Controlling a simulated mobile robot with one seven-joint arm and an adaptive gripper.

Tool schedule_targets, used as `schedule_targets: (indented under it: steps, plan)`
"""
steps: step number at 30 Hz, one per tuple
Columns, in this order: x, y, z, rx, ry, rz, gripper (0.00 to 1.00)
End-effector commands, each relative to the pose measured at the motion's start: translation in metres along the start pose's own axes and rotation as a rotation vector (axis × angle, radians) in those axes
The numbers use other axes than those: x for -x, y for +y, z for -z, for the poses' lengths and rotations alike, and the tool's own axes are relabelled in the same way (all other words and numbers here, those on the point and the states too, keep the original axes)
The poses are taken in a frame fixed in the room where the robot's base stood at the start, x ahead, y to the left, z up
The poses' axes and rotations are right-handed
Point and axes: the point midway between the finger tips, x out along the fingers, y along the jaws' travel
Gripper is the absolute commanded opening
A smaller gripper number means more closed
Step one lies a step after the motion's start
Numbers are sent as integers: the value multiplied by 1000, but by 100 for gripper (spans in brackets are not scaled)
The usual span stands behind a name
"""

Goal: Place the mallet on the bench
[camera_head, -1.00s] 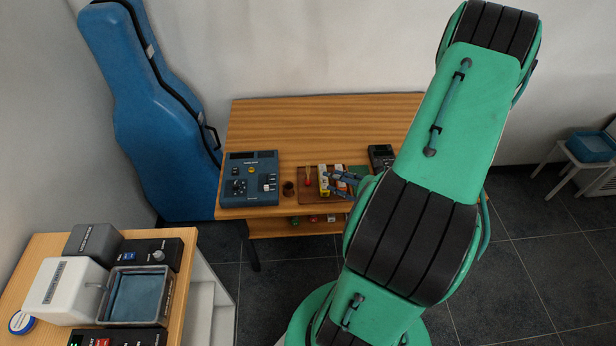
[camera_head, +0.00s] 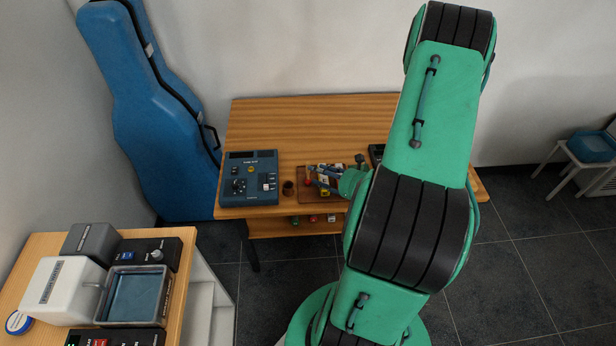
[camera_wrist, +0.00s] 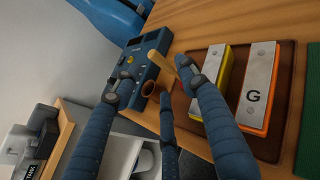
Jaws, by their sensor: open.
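The mallet shows in the wrist view as a short pale wooden stick (camera_wrist: 161,64) between my fingers, close to the right fingertip; I cannot tell whether it touches. In the head view a small red-orange spot (camera_head: 308,182) beside my fingertips may be its head. My gripper (camera_wrist: 150,82) is open, its blue-grey fingers spread over the bench's front edge. In the head view my gripper (camera_head: 319,178) is low over the brown tray, partly hidden by my arm. The wooden bench (camera_head: 300,120) stands against the wall.
A blue control box (camera_head: 249,178) and a small brown cup (camera_head: 288,187) are left of the tray (camera_wrist: 274,143), which holds metal chime bars (camera_wrist: 258,82) on yellow and orange bases. A blue instrument case (camera_head: 150,120) leans beside the bench. The bench's back half is clear.

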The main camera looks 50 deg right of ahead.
Motion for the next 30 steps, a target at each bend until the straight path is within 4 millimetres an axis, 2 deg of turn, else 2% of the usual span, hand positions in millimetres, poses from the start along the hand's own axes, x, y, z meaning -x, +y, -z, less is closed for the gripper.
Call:
schedule_targets:
  steps: [6, 20, 30]
  plan:
    - [-13, 0, 0, 0, 0, 0, 43]
    - [-16, 0, 0, 0, 0, 0, 43]
    - [-45, 0, 2, 2, -1, -3, 43]
